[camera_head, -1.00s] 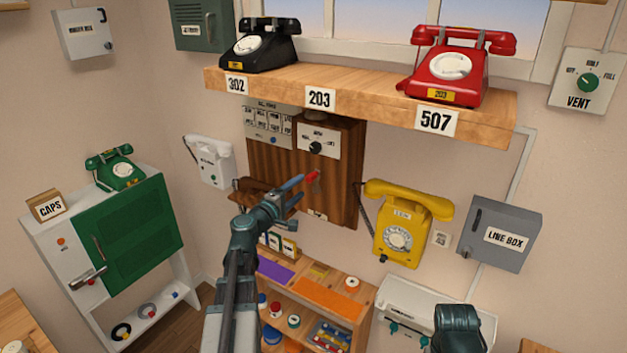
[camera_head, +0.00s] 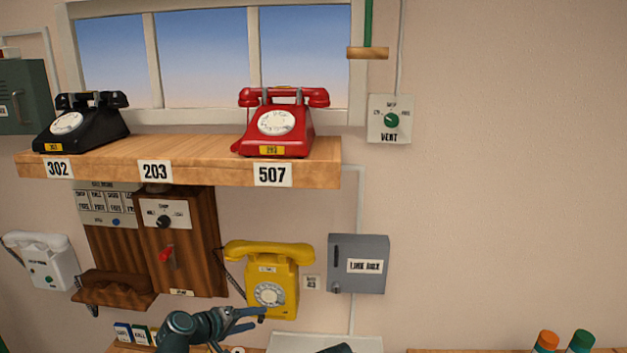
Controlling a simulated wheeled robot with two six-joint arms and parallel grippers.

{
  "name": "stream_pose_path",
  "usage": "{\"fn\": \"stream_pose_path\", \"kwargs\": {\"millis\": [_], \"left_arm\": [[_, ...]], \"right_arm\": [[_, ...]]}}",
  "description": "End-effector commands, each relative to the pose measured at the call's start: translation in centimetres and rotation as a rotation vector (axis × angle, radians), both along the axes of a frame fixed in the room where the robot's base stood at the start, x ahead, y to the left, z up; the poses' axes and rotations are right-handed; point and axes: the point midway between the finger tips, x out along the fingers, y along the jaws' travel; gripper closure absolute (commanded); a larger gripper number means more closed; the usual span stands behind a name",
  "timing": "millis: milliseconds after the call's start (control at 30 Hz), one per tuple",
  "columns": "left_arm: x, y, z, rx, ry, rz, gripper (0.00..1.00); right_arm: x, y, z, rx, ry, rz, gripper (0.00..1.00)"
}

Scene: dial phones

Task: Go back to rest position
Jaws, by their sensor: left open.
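My left gripper (camera_head: 259,318) shows at the bottom of the head view, its fingers apart and pointing right. It is empty and appears just below the yellow wall phone (camera_head: 270,290); whether it touches the phone is hard to tell. A dark rounded part, likely of my right arm, barely shows at the bottom edge; no right gripper shows. A black dial phone (camera_head: 83,122) and a red dial phone (camera_head: 277,124) stand on the wooden shelf (camera_head: 215,180), each with its handset on its cradle.
A wooden wall box (camera_head: 200,255) with a red lever hangs left of the yellow phone. A white wall phone (camera_head: 38,262) is at far left. A grey line box (camera_head: 358,279) and a vent dial (camera_head: 389,118) are to the right. The wall farther right is bare.

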Motion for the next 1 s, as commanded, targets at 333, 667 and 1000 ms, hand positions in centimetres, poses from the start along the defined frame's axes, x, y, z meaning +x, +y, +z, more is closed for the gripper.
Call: {"fn": "stream_pose_path", "kwargs": {"millis": [333,667,1000], "left_arm": [[-15.2,-11.7,-11.1,0.654,0.364,-0.599,0.4],[-21.7,-10.6,-12.5,1.047,0.536,-0.775,0.4],[-22.0,-10.3,-12.4,1.075,0.549,-0.78,0.4]], "right_arm": [[0.0,0.0,-1.0,0.0,0.0,0.0,1.0],[0.0,0.0,-1.3,0.0,0.0,0.0,1.0],[0.0,0.0,-1.3,0.0,0.0,0.0,1.0]]}}
